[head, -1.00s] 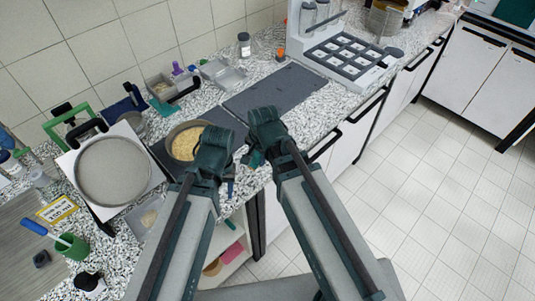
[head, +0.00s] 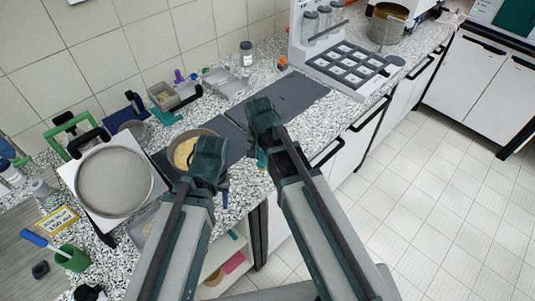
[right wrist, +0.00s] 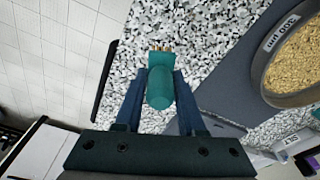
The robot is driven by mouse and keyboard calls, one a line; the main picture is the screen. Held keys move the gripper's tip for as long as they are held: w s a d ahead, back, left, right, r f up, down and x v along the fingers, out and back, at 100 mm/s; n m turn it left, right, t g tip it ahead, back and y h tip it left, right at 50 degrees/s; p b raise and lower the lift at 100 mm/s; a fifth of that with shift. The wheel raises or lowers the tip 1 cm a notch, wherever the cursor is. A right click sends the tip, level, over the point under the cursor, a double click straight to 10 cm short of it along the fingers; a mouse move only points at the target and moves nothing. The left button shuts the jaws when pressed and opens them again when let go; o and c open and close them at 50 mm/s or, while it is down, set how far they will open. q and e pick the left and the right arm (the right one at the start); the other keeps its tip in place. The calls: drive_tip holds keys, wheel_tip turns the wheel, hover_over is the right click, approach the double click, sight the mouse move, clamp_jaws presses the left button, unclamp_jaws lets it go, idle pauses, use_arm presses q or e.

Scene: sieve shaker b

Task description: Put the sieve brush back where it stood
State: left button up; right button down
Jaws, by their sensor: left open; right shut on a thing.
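The sieve brush (right wrist: 160,88) is a teal cylinder with a short pale bristle end. My right gripper (right wrist: 160,78) is shut on it, one blue finger on each side, above the speckled worktop. In the head view my right gripper (head: 260,152) is in front of the dark mat, and a bit of teal shows beneath it. My left gripper (head: 220,190) is open, in front of a sieve of yellowish grain (head: 183,152) and partly covering it. The spot where the brush stood cannot be picked out.
A large empty sieve pan (head: 114,182) lies at left. A green cup (head: 73,259) with a blue-handled tool stands at front left. Small trays (head: 226,82) and a jar (head: 246,53) are at the back.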

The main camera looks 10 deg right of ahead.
use_arm(q)
drive_tip(key=shift+f, duration=0.25)
use_arm(e)
drive_tip(key=shift+w+d+f, duration=0.1)
drive_tip(key=shift+w+d, duration=0.25)
drive_tip(key=shift+w, duration=0.35)
drive_tip(key=shift+w+d+f, duration=0.1)
drive_tip(key=shift+w+d, duration=0.2)
drive_tip(key=shift+w, duration=0.45)
drive_tip(key=shift+w+d+f, duration=0.1)
drive_tip(key=shift+w+d, duration=0.25)
drive_tip(key=shift+w, duration=0.35)
use_arm(q)
wheel_tip(320, 180, down, 4)
drive_tip(key=b, duration=0.4)
drive_tip(key=shift+r, duration=0.1)
use_arm(e)
wheel_tip(320, 180, down, 4)
drive_tip(key=shift+r, duration=0.15)
use_arm(q)
drive_tip(key=shift+r, duration=0.15)
use_arm(e)
drive_tip(key=shift+d+r, duration=0.1)
drive_tip(key=shift+r, duration=0.05)
